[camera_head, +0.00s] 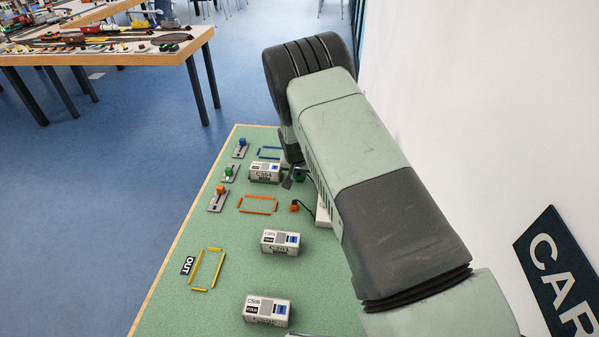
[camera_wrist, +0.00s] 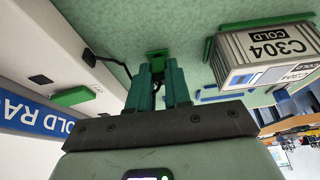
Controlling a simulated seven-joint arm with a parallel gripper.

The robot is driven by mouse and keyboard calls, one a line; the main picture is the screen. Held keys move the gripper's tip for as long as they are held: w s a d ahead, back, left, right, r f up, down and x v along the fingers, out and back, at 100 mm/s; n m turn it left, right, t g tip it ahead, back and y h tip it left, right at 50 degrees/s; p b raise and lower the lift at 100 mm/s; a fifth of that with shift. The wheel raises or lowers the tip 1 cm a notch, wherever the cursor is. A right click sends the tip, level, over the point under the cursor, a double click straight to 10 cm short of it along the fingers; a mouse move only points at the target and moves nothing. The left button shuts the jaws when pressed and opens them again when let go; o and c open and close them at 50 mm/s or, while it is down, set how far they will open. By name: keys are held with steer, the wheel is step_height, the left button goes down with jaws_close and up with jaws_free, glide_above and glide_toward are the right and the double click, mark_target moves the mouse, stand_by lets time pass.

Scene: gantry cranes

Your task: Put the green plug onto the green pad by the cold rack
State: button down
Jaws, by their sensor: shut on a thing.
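The green plug (camera_wrist: 157,55) shows at the tips of my gripper (camera_wrist: 158,66) in the wrist view, and the fingers are shut on it. A thin black cable runs beside it. In the head view the green plug (camera_head: 299,178) shows just right of my gripper (camera_head: 289,180), partly covered by my arm. The green pad (camera_wrist: 72,96) lies on a pale strip at the left of the wrist view, near the blue COLD RACK sign (camera_wrist: 38,117). The pad is apart from the plug and hidden by my arm in the head view.
Container C304 (camera_head: 265,172) stands close left of my gripper. An orange plug (camera_head: 294,206) lies nearer. Containers C201 (camera_head: 281,242) and C508 (camera_head: 266,310) stand on the green table. Three small levers (camera_head: 218,199) line its left side. A white wall (camera_head: 480,100) rises at the right.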

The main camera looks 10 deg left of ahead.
steer(key=c, duration=0.5)
jaws_free()
steer(key=shift+r, duration=3.5)
